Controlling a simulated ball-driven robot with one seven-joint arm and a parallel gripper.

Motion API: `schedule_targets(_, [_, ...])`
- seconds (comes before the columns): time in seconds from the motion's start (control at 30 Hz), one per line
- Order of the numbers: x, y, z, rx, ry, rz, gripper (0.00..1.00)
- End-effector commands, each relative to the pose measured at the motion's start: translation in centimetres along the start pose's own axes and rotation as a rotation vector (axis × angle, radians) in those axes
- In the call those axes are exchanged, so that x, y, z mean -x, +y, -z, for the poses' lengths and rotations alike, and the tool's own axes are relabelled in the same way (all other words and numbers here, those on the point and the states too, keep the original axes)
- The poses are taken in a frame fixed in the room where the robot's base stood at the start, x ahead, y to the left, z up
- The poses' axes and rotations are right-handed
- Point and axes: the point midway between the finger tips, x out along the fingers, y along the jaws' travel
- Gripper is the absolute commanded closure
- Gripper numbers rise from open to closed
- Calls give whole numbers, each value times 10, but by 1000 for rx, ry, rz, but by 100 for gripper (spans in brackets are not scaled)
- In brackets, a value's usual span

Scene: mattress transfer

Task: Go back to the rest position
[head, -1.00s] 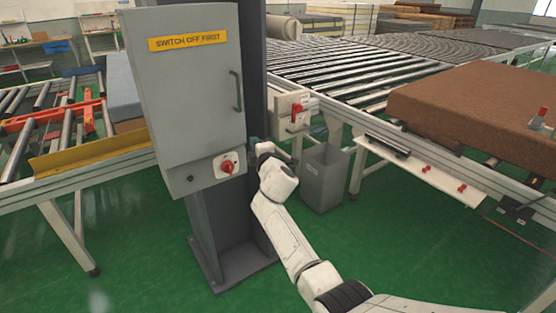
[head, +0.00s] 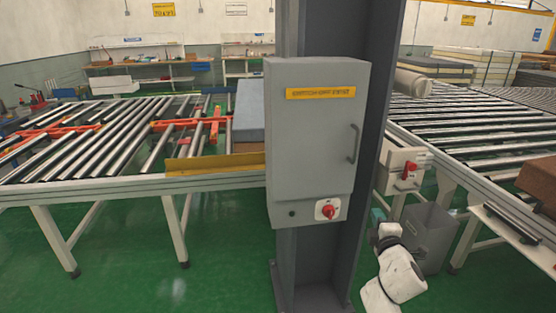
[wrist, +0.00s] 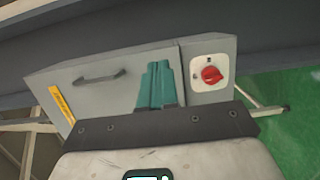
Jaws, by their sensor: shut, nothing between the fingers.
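My gripper (head: 377,215) is low to the right of the grey switch cabinet (head: 310,145) in the head view, partly hidden behind my own wrist. In the wrist view, its teal fingers (wrist: 158,84) are together with nothing between them. They appear in front of the cabinet (wrist: 120,80), between its handle and the red rotary knob (wrist: 211,74). The knob also shows at the cabinet's lower right in the head view (head: 329,211). I see no contact between the fingers and the cabinet.
The cabinet is fixed to a dark steel column (head: 375,60). Roller conveyors (head: 110,130) flank both sides. Green floor lies open at lower left.

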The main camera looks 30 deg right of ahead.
Motion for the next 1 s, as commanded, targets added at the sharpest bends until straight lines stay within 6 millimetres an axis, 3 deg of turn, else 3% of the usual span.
schedule_targets(0.17, [5, -5, 2, -27, -9, 16, 100])
schedule_targets(0.27, [22, -24, 6, -130, -50, 78, 100])
schedule_targets(0.37, [55, -55, 12, -299, -122, 193, 100])
schedule_targets(0.57, [153, -128, 29, -650, -302, 510, 100])
schedule_targets(0.7, [237, -168, 42, -827, -439, 757, 100])
schedule_targets(0.9, [359, -192, 52, -942, -645, 1095, 100])
schedule_targets(1.0, [404, -192, 51, -945, -726, 1213, 100])
